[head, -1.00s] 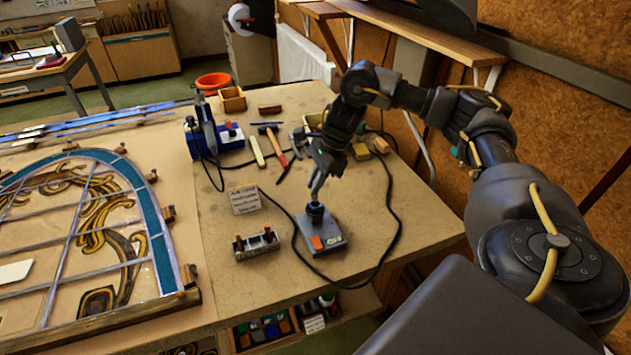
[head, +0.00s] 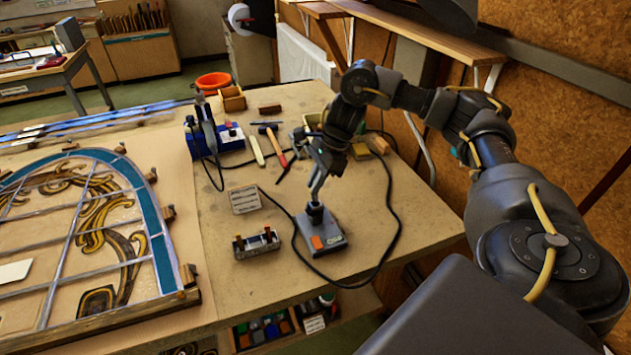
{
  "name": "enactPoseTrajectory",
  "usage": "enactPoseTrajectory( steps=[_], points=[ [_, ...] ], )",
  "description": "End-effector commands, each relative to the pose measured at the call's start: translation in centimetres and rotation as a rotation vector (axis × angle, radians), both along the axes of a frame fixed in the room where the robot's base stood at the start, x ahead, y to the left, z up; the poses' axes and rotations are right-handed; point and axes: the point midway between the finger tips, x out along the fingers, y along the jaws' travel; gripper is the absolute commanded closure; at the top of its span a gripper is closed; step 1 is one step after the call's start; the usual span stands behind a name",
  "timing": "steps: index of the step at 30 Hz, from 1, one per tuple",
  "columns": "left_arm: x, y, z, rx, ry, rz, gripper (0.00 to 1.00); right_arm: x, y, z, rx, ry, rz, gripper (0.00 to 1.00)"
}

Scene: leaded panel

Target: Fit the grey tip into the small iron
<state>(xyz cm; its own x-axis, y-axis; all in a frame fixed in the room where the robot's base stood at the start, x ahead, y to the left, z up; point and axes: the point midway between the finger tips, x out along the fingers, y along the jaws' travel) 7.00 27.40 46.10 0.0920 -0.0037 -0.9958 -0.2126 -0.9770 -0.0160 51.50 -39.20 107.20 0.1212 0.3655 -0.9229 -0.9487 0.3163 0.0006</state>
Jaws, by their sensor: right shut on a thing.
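The small iron (head: 315,214) appears as a short dark upright piece on a grey base (head: 323,244) with an orange patch. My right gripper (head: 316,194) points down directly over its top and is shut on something. What it holds is too small to make out, so I cannot tell whether it is the grey tip or whether it touches the iron. A small rack (head: 256,243) with pale and dark pieces stands left of the base. My left gripper is not in view.
A black cable loops around the base. The leaded panel (head: 158,240) fills the left.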

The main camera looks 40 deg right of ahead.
Motion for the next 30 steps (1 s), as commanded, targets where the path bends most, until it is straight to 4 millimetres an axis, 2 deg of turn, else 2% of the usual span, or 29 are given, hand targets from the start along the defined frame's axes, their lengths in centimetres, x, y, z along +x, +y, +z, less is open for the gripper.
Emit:
enactPoseTrajectory(
  steps=[17,30],
  points=[
    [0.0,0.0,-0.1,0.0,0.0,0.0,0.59,0.0,0.0,0.0,0.0,-0.001,-0.005,1.0],
    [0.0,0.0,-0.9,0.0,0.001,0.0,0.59,0.0,0.0,-1.0,0.0,-0.001,-0.005,1.0]
  ],
)
